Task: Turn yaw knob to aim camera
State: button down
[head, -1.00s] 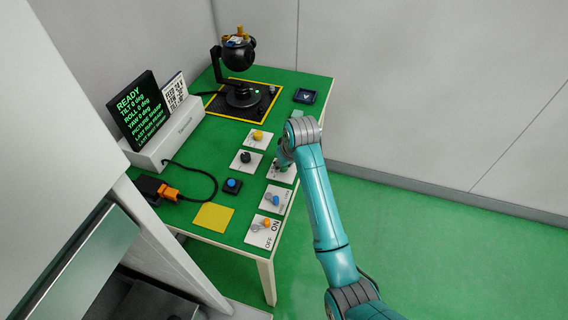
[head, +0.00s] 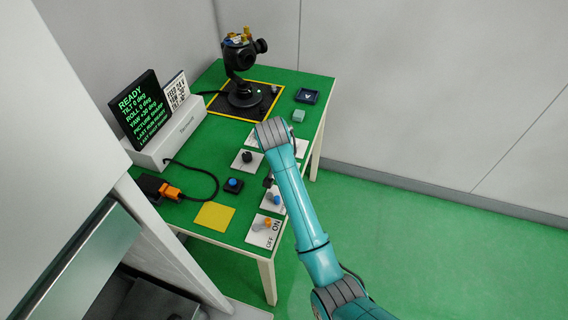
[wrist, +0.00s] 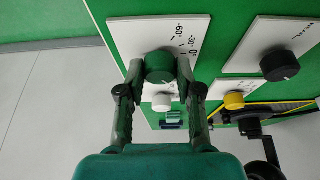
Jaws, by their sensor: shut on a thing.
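In the wrist view the green knob (wrist: 160,68) sits on a white plate (wrist: 140,40) with a degree scale showing -60, -30 and 0. My gripper (wrist: 160,75) is shut on it, one finger on each side. In the head view my arm hides the knob and most of the gripper. The black gimbal camera (head: 240,52) stands on a yellow-edged black base (head: 265,105) at the back of the table, its lens toward the right. The display (head: 140,110) reads READY, tilt 0, roll 0 and what looks like yaw +30 deg.
A pale teal cube (head: 298,116) and a navy tray (head: 307,96) lie at the right.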

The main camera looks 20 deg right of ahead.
jog(key=shift+m, duration=0.5)
jog(key=c, duration=0.8)
grip_release()
jog(key=shift+o, duration=0.2)
jog(key=v, duration=0.7)
jog(key=shift+a+r, duration=0.2)
jog(key=shift+r, duration=0.05)
